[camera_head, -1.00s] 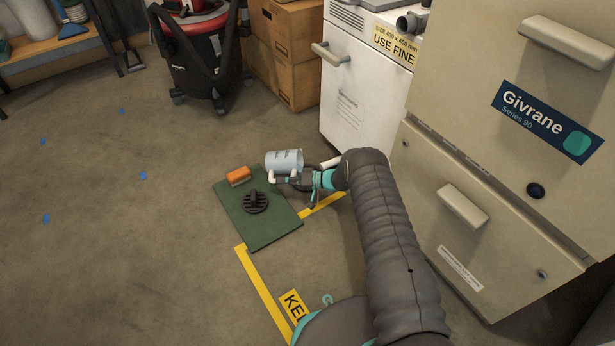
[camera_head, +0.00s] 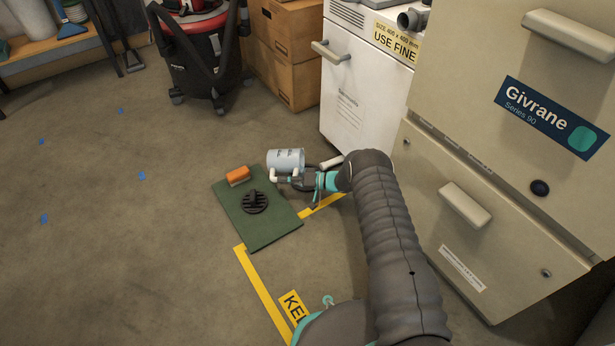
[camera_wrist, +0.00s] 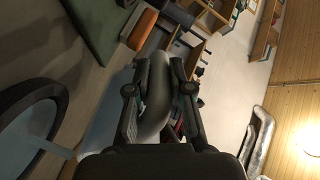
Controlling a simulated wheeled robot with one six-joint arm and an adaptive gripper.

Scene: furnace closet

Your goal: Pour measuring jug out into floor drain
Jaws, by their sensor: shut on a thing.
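The measuring jug (camera_head: 287,160) is a pale blue-grey cylinder with dark markings, tipped onto its side above the back right part of the green mat. My gripper (camera_head: 281,176) is shut on it. In the wrist view my gripper (camera_wrist: 160,95) closes around the jug's curved grey handle, and the jug's pale wall (camera_wrist: 100,125) and dark round rim show at lower left. The floor drain (camera_head: 255,202) is a dark slotted round piece with a raised part, in the mat's middle. The jug is apart from the drain, behind and to its right. No liquid stream is visible.
The green mat (camera_head: 267,231) lies on the floor with an orange block (camera_head: 238,176) at its back edge. A white cabinet (camera_head: 357,105) and a beige Givrane unit (camera_head: 480,215) stand at right. A vacuum (camera_head: 205,60) and cardboard boxes (camera_head: 285,50) stand behind. Floor at left is open.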

